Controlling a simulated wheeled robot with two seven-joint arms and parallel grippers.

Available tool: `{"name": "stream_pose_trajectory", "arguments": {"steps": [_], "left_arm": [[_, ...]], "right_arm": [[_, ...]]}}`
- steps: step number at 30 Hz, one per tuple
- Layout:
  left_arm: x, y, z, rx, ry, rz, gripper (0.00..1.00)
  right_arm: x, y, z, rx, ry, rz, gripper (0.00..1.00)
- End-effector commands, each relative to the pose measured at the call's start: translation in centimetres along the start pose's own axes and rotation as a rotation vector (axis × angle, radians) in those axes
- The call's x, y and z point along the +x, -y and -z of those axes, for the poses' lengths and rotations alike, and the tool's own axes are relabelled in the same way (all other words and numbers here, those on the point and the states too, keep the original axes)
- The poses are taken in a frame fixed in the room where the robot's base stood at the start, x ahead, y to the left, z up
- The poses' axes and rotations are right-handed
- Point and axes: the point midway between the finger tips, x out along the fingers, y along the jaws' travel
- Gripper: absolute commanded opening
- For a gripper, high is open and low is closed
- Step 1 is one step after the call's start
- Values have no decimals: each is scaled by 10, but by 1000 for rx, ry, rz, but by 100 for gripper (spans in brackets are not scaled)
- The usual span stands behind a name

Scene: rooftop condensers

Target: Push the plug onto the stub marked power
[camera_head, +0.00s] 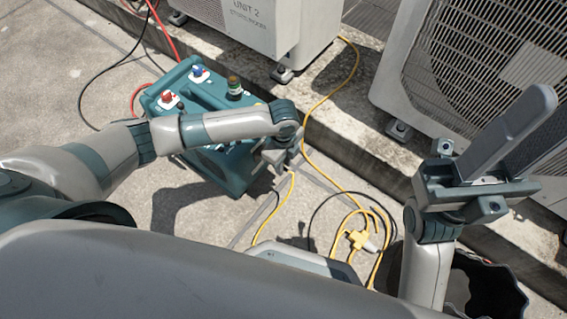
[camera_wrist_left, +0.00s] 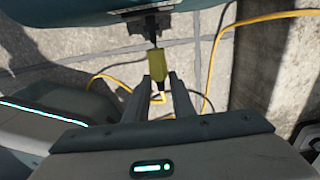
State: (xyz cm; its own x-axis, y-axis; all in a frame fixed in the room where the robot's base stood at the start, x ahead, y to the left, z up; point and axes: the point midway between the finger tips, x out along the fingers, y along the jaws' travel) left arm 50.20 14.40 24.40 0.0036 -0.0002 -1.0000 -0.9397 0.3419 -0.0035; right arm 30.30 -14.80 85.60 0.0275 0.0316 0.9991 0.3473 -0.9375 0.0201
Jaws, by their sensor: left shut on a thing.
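My left gripper (camera_wrist_left: 158,82) is shut on a yellow plug (camera_wrist_left: 157,66), which stands upright between its two grey fingers. In the left wrist view a dark fitting (camera_wrist_left: 152,23) sits right above the plug, under the teal box (camera_wrist_left: 60,14). A thin dark piece shows between plug and fitting; I cannot tell whether they touch. No power mark is readable. In the head view my left gripper (camera_head: 282,157) is at the teal box's (camera_head: 232,168) right side and hides the plug. My right gripper (camera_head: 522,112) is raised at the right, far from the box; its jaw gap is unclear.
Red and blue knobs (camera_head: 197,71) top the box. Condenser units (camera_head: 240,22) stand on a concrete curb (camera_head: 345,122) behind. A dark round bin (camera_head: 487,285) is at lower right.

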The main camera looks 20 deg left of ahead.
Motion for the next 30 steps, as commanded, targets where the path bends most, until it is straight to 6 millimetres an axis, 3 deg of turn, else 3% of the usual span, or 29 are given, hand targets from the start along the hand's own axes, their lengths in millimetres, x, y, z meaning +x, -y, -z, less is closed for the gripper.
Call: {"name": "stream_pose_trajectory", "arguments": {"steps": [30], "left_arm": [[0,0,-13,0,0,0,0]], "right_arm": [[8,0,0,0,0,-2,31]]}}
